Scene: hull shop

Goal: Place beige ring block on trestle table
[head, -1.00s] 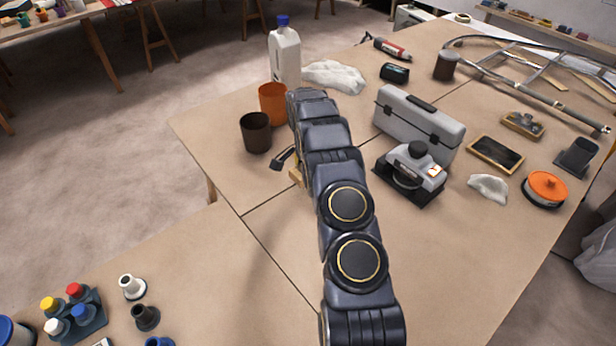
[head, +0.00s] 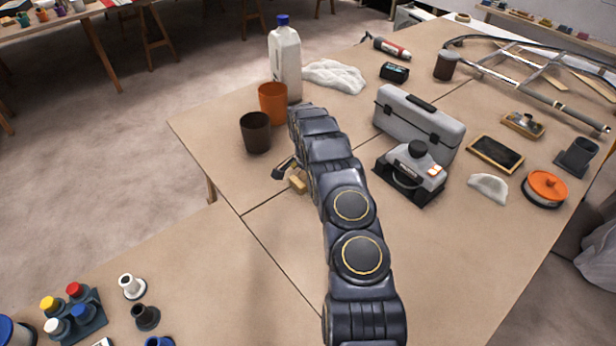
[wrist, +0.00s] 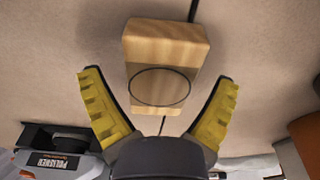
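The beige ring block (head: 298,184) is a small light wooden block on the trestle table (head: 255,205), close to the table's seam and partly hidden by my arm in the head view. In the wrist view the block (wrist: 165,45) shows a thin dark ring on its face. My gripper (wrist: 160,80) is open, its two yellow-padded fingers spread wide with the near part of the block between them. No finger visibly touches it. In the head view only a dark finger (head: 284,170) of my gripper shows, left of the block.
A dark brown cup (head: 255,133), an orange cup (head: 272,102) and a white bottle (head: 285,60) stand beyond the block. A grey sander (head: 412,172) and a grey toolbox (head: 420,125) stand to the right. The table left of the block is clear.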

